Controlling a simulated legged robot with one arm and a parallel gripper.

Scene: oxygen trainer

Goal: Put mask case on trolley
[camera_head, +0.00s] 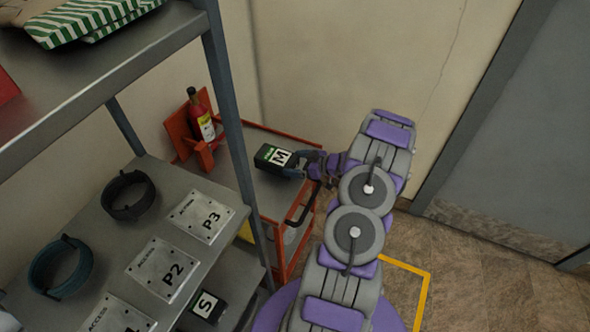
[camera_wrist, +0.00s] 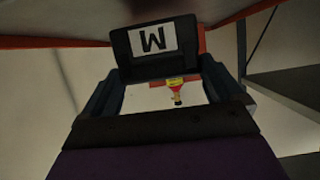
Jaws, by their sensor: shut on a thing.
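The mask case (camera_head: 275,158) is a small dark box with a white label marked M and a green patch. My gripper (camera_head: 306,165) is shut on its right end in the head view. The case is over the top of the red-orange trolley (camera_head: 262,194); I cannot tell whether it touches the surface. In the wrist view the case (camera_wrist: 156,42) sits between the two fingers of my gripper (camera_wrist: 166,88), its M label upside down. The trolley's edge (camera_wrist: 50,42) also shows there.
A red bottle (camera_head: 203,120) stands in an orange holder at the trolley's back left. A grey shelf (camera_head: 155,232) with plates P2, P3 and dark rings stands at the left. Another case marked S (camera_head: 207,305) is lower down. A blue-grey post (camera_head: 232,115) rises beside the trolley.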

